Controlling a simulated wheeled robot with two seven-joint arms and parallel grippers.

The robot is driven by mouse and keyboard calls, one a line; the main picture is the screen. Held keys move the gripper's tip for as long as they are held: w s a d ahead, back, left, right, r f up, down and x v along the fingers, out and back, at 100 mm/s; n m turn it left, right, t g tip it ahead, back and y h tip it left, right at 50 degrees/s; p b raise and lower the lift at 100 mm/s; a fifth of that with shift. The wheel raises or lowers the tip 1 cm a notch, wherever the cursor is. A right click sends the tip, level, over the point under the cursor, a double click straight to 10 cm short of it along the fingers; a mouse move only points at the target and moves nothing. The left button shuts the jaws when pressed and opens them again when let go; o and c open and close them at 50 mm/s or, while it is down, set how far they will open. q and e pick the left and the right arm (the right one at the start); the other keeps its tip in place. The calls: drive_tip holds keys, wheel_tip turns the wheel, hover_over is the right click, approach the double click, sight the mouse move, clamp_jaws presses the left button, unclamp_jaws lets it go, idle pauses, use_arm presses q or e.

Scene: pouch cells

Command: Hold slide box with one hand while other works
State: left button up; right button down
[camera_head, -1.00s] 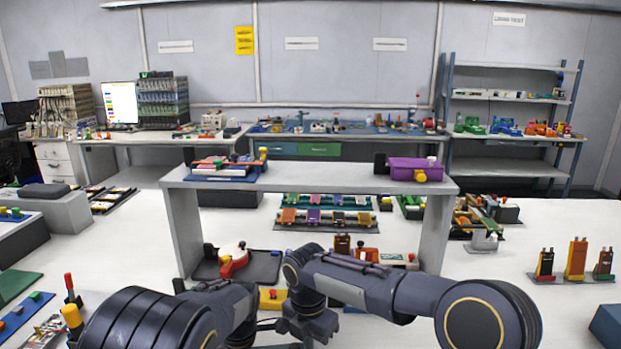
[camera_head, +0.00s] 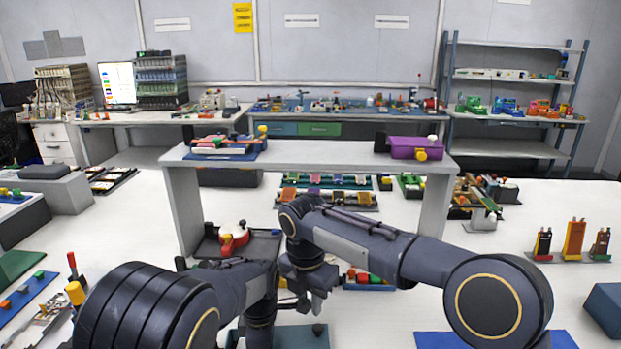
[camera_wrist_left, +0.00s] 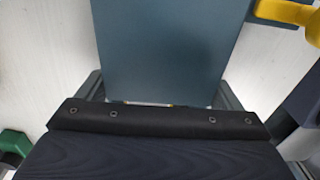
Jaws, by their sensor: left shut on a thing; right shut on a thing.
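In the left wrist view, a flat blue-grey box-like piece (camera_wrist_left: 165,45) stands between the fingers of my left gripper (camera_wrist_left: 162,95); its far end runs out of the picture. It may be the slide box, but I cannot tell for sure.
A grey raised shelf (camera_head: 310,155) spans the table behind my arms. A purple box (camera_head: 408,148) stands on it at the right. A small tray of red and green parts (camera_head: 366,281) lies just right of my right gripper. A teal plate (camera_head: 300,337) lies at the front edge.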

drive_tip(key=a, duration=0.1)
drive_tip(key=s+a, duration=0.2)
drive_tip(key=shift+a+r+n+y, duration=0.15)
drive_tip(key=shift+r+n+y, duration=0.15)
drive_tip(key=shift+r+y, duration=0.1)
drive_tip(key=w+d, duration=0.3)
drive_tip(key=s+a, duration=0.2)
drive_tip(key=s, duration=0.1)
drive_tip(key=shift+a+f, duration=0.1)
drive_tip(key=shift+a, duration=0.3)
drive_tip(key=shift+s+f, duration=0.15)
drive_tip(key=shift+f, duration=0.05)
drive_tip(key=shift+w+d+f, duration=0.15)
drive_tip(key=shift+w+d, duration=0.25)
drive_tip(key=shift+w, duration=0.15)
drive_tip(key=shift+w+d+f, duration=0.15)
drive_tip(key=shift+w+d, duration=0.2)
drive_tip(key=shift+w, duration=0.15)
drive_tip(key=d+r, duration=0.4)
drive_tip(key=d, duration=0.3)
wheel_tip(320, 180, down, 8)
drive_tip(key=shift+s+d, duration=0.2)
drive_tip(key=shift+d, duration=0.05)
